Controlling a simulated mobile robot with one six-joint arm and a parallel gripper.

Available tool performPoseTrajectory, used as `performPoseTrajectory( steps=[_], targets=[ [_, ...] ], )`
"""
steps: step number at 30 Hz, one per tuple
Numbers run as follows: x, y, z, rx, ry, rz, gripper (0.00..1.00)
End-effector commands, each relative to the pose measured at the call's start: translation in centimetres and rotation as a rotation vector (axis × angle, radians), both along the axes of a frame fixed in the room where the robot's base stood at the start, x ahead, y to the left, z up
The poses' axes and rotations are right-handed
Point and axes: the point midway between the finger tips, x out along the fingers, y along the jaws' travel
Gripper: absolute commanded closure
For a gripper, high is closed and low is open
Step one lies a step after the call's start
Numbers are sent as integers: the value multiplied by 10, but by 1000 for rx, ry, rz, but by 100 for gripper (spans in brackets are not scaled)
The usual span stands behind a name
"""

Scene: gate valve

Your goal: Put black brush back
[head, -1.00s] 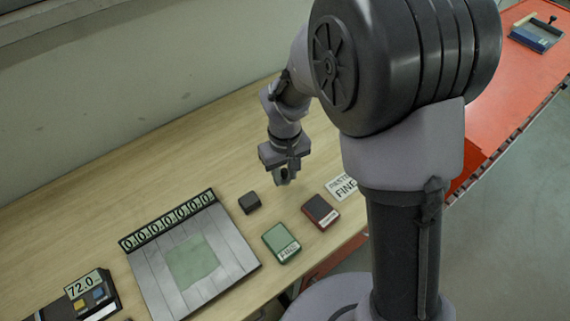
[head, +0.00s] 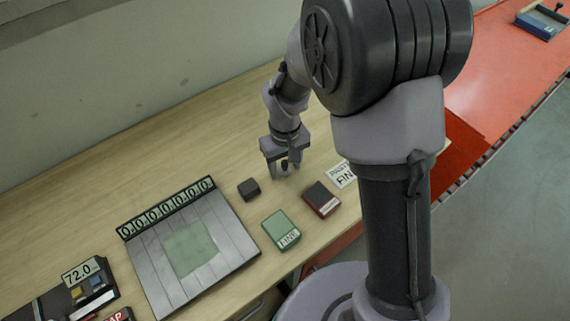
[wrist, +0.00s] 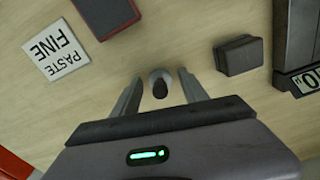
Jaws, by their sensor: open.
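A small upright object with a dark rounded top and a pale grey round part (wrist: 159,84) stands between my fingers in the wrist view. It may be the black brush, but its shape is too foreshortened to be sure. My gripper (wrist: 158,98) is open, with a finger on each side of it and a gap on both sides. In the head view my gripper (head: 283,170) points down low over the wooden table, and a dark bit shows between its fingers. No other brush is clearly visible.
A dark block (head: 249,189) sits left of my gripper. A dark red-sided box (head: 322,199), a green box (head: 281,230) and a "PASTE FINE" card (head: 342,175) lie nearby. A grey board with a digit counter (head: 192,248) is at left. The table behind is clear.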

Motion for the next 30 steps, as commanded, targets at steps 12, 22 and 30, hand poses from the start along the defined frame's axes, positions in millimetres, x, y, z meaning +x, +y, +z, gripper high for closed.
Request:
performPoseTrajectory(
  steps=[12,22,30],
  targets=[
    [0,0,98,1,-3,0,49],
    [-1,-2,130,5,-9,-12,49],
    [-84,-60,248,184,-234,-438,49]
  ],
)
